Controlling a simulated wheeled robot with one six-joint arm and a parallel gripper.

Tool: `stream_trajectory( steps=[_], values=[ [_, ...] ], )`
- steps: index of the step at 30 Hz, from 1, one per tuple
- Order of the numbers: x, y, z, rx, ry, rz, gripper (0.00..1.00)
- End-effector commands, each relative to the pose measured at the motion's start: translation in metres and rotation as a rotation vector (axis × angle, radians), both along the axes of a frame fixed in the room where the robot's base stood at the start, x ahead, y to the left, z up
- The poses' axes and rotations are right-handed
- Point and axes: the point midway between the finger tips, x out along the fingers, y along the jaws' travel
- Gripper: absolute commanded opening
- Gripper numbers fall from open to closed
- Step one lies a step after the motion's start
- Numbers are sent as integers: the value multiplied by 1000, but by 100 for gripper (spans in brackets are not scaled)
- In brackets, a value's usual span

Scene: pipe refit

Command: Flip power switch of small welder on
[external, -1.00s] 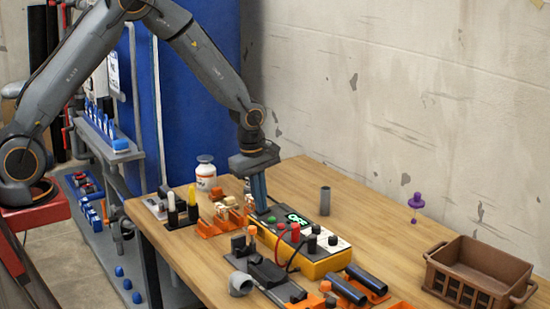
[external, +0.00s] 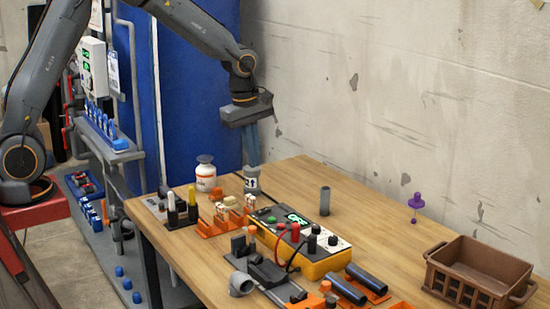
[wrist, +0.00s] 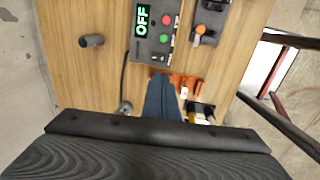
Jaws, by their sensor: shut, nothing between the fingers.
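The small welder (external: 316,269) is a yellow box with a dark top on the bench. Its dark panel (wrist: 153,47) shows in the wrist view, with a lit green display (wrist: 141,20) reading OFF. A green button (wrist: 167,15) and a red button (wrist: 164,38) sit beside the display. A small pale-marked rocker switch (wrist: 140,57) sits near the panel's end closest to my fingers. My gripper (external: 252,163) is shut and empty, raised above the bench beyond the welder's left end. Its blue fingers also show in the wrist view (wrist: 163,82), apart from the panel.
A grey-and-white canister (external: 252,183) stands just below my fingertips. A white bottle (external: 206,175), orange holders (external: 213,226) and upright pens (external: 182,212) crowd the left. A grey tube (external: 325,201) stands behind the welder.

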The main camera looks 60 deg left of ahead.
Motion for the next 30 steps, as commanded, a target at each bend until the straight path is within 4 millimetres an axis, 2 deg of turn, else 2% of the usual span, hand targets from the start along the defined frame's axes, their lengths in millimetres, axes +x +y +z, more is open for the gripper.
stream_trajectory(
  steps=[12, 20, 30],
  values=[
    [0, 0, 4, 0, -1, 0, 0],
    [16, -2, 6, 0, -3, 0, 0],
    [16, -2, 6, 0, -1, 0, 0]
  ],
)
